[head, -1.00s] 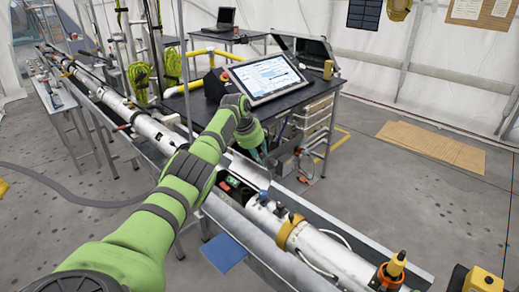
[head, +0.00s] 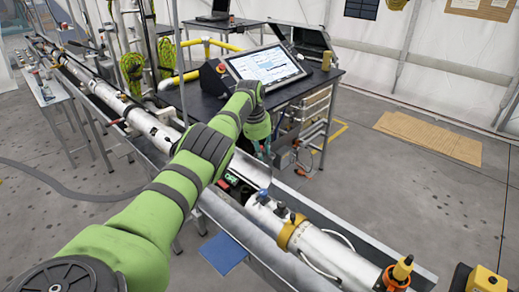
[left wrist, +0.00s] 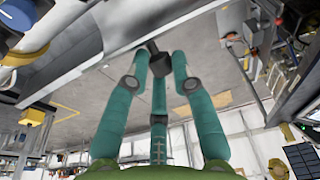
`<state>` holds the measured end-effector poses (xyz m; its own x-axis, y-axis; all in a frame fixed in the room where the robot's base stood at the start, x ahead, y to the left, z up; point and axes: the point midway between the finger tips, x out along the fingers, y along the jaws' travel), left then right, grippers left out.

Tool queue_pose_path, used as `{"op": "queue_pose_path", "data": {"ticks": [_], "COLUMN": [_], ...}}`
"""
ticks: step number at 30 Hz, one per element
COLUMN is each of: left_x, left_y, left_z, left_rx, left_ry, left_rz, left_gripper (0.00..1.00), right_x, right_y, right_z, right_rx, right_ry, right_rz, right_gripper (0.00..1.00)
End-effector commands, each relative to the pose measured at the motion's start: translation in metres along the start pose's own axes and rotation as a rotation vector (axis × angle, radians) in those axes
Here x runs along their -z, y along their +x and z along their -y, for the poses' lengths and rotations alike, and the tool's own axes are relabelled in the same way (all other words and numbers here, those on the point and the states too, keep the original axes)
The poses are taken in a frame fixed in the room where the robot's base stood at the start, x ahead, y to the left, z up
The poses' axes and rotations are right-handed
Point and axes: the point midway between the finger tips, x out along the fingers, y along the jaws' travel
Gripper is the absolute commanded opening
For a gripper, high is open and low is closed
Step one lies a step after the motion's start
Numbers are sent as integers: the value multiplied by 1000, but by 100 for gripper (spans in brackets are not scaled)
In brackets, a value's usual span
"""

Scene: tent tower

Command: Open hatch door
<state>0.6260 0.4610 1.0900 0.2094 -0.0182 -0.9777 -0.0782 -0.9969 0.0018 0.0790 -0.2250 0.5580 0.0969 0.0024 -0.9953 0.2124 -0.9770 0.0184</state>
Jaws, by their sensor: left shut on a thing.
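The hatch door (head: 251,169) is a curved silver panel on the long white tube (head: 325,255). It stands raised and tilted beside an opening in the tube, where dark parts and a small green part (head: 232,178) show. My left gripper (head: 264,150), with teal fingers, is at the upper edge of the hatch door in the head view. In the left wrist view the fingers (left wrist: 158,58) come together at the edge of a silver panel and are shut on it. The exact contact is hard to see. My right gripper is in neither view.
A dark table (head: 205,105) behind the tube carries a tilted screen (head: 266,62) and an open case (head: 300,42). A metal trough (head: 400,262) runs under the tube. Orange-and-black fittings (head: 397,275) stand at the lower right.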

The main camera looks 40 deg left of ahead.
Motion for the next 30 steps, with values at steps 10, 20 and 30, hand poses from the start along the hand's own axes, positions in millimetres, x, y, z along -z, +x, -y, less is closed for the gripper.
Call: {"op": "queue_pose_path", "data": {"ticks": [10, 20, 30], "left_x": [7, 5, 6], "left_y": [-2, -3, -47], "left_z": [-1, 1, 1], "left_rx": [4, 6, 10], "left_ry": [3, 1, 3], "left_rz": [-25, -20, -29], "left_gripper": [46, 46, 46], "right_x": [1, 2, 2], "right_y": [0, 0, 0], "right_z": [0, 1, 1], "right_rx": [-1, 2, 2], "right_ry": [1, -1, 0], "right_rz": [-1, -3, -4], "right_gripper": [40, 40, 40]}}
